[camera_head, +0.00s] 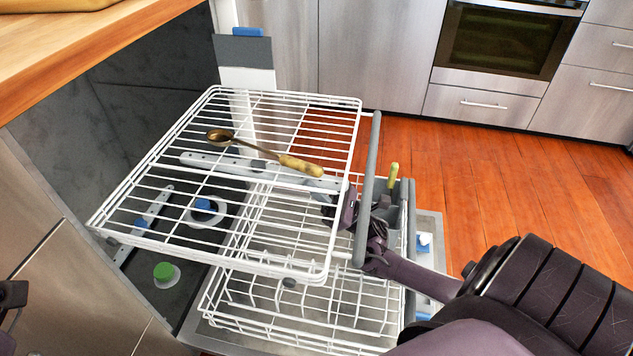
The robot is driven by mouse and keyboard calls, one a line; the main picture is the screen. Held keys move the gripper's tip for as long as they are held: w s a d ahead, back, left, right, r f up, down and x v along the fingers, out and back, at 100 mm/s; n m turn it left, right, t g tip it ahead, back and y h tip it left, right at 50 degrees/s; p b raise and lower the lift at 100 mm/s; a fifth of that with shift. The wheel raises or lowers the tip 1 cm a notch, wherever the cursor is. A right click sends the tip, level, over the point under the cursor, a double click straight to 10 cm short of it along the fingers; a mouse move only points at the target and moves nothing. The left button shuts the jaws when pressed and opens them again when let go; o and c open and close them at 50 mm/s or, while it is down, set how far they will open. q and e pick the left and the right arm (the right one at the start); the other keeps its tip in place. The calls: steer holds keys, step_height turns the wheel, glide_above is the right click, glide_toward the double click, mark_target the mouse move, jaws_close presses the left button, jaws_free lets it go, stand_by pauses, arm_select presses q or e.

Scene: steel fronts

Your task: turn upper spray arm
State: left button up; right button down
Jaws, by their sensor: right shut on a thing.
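The upper spray arm (222,164) is a long grey bar seen through the wires of the white upper rack (352,101), which is pulled out of the dishwasher. The bar runs from the left middle of the rack towards its right side. My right gripper (331,203) is under the rack's right side, partly hidden by wires, and is shut on the right end of the spray arm. The exact contact is hard to see. A dark part of my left gripper (12,296) shows at the left edge; its fingers are not clear.
A ladle (298,164) with a yellow handle lies on the upper rack. The lower rack (300,338) is pulled out below. A wooden counter (90,45) is at left; the floor (540,180) at right is clear.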

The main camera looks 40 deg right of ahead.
steer(key=shift+f, duration=0.1)
steer(key=c, duration=1.1)
jaws_free()
